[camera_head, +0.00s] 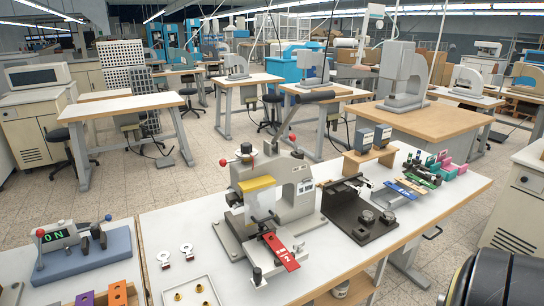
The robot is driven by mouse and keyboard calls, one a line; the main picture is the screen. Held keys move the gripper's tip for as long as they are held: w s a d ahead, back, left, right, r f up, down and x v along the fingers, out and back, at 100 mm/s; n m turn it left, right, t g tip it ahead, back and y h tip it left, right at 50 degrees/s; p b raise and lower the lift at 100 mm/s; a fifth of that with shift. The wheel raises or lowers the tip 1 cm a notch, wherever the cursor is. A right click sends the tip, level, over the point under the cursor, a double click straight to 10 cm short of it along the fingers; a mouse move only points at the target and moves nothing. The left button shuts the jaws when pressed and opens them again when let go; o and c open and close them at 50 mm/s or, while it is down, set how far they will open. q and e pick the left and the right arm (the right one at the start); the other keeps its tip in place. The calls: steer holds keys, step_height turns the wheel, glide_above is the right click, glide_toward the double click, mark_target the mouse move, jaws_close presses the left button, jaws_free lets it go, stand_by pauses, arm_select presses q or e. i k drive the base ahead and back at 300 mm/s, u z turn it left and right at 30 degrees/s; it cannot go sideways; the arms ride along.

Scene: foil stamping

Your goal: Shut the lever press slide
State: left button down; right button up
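The grey lever press (293,180) stands upright on the white workbench (200,235) in the middle of the view. It has a red-knobbed lever with a dark grip at the top and a yellow block (257,187) on its front. Its slide (258,279) reaches out at the front, toward the bench's near edge. A red plate (281,252) with a marking lies on the slide, in front of the press body. Neither of my grippers is in view.
A black fixture (352,212) stands just right of the press. Coloured strips and small tools lie farther right. Two metal tags (187,252) and a white tray (190,292) lie left.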

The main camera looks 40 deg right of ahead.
mark_target(266, 263)
steer(key=z, duration=1.35)
steer(key=k, duration=0.4)
steer(key=u, duration=0.5)
steer(key=i, duration=0.45)
steer(key=z, duration=0.3)
